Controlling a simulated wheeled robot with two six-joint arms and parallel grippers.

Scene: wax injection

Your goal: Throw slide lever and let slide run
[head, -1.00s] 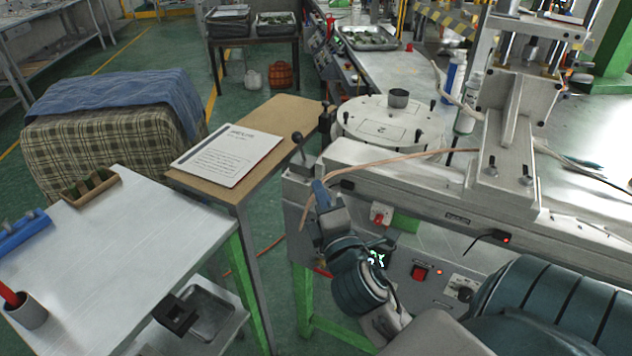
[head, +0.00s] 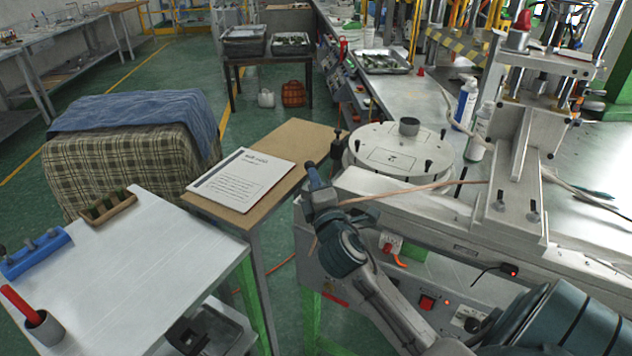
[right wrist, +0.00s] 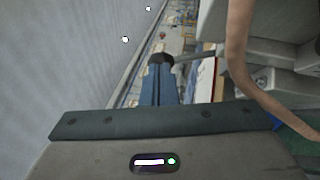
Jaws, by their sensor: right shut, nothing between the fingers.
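My right gripper (head: 311,172) is shut and empty at the left front corner of the white machine bench, pointing up. In the right wrist view its blue fingers (right wrist: 157,90) end at a black ball knob (right wrist: 161,59) on a grey rod, apparently the slide lever. I cannot tell whether they touch. In the head view the gripper hides the lever. The slide rail (head: 400,208) runs right from that corner, with an upright white bracket (head: 516,165) on it. My left gripper is not in view.
A tan hose (head: 420,188) passes close beside the gripper and along the rail; it also shows in the wrist view (right wrist: 238,70). Left stand a brown side table with a paper sheet (head: 242,178) and a white table (head: 150,260). The front panel has a red switch (head: 427,302).

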